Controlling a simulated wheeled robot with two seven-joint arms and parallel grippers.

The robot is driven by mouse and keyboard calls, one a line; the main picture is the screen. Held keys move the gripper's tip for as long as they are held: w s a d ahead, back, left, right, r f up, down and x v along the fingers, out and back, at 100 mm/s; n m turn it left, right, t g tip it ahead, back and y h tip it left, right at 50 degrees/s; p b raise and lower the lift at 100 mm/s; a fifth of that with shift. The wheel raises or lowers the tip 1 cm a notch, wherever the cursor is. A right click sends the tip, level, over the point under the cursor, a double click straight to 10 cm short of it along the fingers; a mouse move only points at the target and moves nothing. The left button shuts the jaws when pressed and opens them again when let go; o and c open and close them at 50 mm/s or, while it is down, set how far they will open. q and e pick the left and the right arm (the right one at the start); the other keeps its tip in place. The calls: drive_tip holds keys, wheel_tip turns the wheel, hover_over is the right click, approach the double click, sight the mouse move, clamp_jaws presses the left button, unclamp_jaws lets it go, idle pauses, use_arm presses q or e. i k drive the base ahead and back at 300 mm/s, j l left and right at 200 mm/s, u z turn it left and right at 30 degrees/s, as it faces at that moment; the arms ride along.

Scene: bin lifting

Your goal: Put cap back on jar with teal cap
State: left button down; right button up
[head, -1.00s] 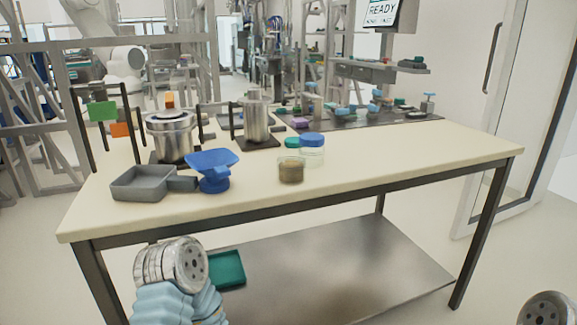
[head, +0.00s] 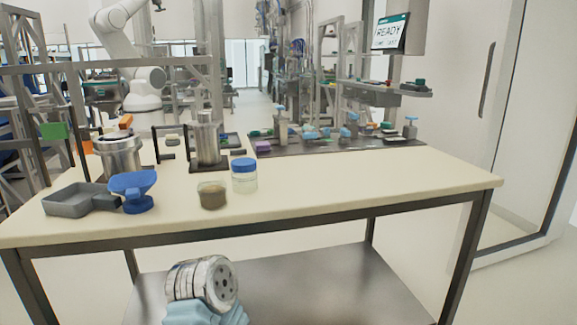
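An open glass jar (head: 212,197) with brown contents stands uncapped near the front edge of the table, left of the middle. A clear jar with a blue cap (head: 244,176) stands just behind it to the right. I cannot make out the loose teal cap now; a second before, it showed behind the brown jar, beside the blue-capped one. Neither of my grippers is in view.
A grey square pan (head: 72,200) and a blue scoop-like stand (head: 136,188) are at the front left. Metal pots (head: 120,157) and a steel cylinder (head: 207,140) stand behind. A dark mat (head: 345,143) with small items lies at the back right. The tabletop's right front (head: 400,180) is clear.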

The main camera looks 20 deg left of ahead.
sight(212, 189)
drive_tip(key=i+l, duration=0.1)
drive_tip(key=l, duration=0.25)
drive_tip(key=i+l, duration=0.1)
drive_tip(key=l, duration=0.2)
drive_tip(key=u, duration=1.9)
